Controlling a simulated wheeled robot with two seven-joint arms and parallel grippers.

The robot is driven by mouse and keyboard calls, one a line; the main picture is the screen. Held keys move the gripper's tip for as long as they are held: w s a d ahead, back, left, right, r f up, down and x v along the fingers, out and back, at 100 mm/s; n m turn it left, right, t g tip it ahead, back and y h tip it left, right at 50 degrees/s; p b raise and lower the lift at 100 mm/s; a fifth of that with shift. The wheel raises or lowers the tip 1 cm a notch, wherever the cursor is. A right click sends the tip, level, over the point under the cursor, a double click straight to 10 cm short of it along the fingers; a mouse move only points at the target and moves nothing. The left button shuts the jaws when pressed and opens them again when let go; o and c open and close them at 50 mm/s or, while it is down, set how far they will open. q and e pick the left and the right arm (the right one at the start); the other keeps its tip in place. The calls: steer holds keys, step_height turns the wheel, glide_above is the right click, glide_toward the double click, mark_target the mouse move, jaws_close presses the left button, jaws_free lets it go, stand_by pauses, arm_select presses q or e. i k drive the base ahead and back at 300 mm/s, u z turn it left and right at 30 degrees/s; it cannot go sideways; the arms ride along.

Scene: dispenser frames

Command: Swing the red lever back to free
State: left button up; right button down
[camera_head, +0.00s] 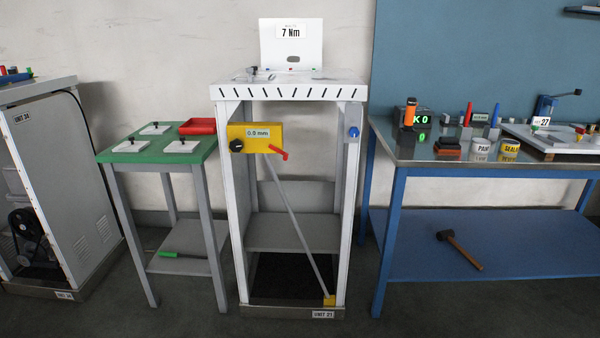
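The red lever (279,152) is a small red handle on the right part of a yellow block (262,138) labelled "0.5 mm". It slants down to the right. The block is fixed at the upper left of the open white frame marked "UNIT 21" (230,200). A black knob (236,146) sits at the block's left end. A thin grey rod (297,222) runs from near the lever down to a small yellow piece (329,300) at the frame's lower right. Neither of my grippers shows in the head view.
A green-topped stand (125,156) with a red tray (198,126) is left of the frame. A blue workbench (400,165) with bottles and tools is on the right, a hammer (460,249) on its lower shelf. A grey cabinet (70,185) stands far left. The floor in front is clear.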

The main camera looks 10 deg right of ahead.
mark_target(285, 155)
steer(key=u, duration=0.6)
steer(key=i, duration=1.45)
steer(key=z, duration=0.6)
steer(key=i, duration=0.55)
steer(key=z, duration=0.5)
